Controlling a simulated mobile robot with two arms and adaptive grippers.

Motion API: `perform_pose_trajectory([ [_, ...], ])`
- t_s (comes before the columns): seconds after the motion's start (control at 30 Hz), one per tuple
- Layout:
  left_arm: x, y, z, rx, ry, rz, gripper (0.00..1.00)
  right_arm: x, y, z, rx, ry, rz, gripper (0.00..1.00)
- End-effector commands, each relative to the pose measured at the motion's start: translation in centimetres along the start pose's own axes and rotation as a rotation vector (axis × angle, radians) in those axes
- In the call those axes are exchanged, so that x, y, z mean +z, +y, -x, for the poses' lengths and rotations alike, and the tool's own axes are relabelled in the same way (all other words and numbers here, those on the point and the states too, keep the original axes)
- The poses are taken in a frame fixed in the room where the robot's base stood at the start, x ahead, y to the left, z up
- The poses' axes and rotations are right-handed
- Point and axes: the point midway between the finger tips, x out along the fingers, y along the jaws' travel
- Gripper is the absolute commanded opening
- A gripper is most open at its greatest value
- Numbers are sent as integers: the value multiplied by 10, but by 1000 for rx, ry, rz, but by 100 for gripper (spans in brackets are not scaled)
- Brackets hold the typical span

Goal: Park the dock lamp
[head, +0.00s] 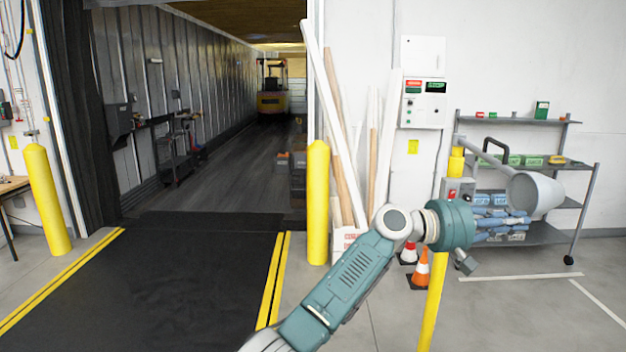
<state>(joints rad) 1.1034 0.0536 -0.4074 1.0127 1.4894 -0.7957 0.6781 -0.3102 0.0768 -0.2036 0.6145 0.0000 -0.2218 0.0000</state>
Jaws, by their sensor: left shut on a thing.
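The dock lamp has a grey, bowl-shaped head (537,194) at the end of a thin grey arm (487,156). The arm comes off the top of a yellow post (433,300) and slants down to the right. My left gripper (518,219) reaches in from the lower middle, past the post, and is shut at the lower edge of the lamp head. The finger contact is small and partly hard to make out. My left wrist hides part of the post. My right gripper is not in view.
A shelf cart (545,233) with boxes stands behind the lamp. Orange cones (421,268) stand beside the post. Long boards (340,130) lean by a yellow bollard (318,205). The open trailer (220,165) is at left, with a forklift (272,88) deep inside. The right foreground floor is clear.

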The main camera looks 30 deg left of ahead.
Motion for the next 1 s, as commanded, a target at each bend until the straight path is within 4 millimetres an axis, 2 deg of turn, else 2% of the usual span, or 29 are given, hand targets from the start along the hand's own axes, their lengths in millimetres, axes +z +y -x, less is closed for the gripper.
perform_pose_trajectory([
  [0.03,6,2,-17,0,6,3,0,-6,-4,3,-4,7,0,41],
  [0.2,14,1,-55,-1,76,1,0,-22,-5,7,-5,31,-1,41],
  [0.4,18,0,-79,0,119,3,0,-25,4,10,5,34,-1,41],
  [0.7,19,2,-88,3,134,1,0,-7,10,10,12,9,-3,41],
  [1.0,20,4,-88,8,133,0,0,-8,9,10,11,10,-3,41],
])
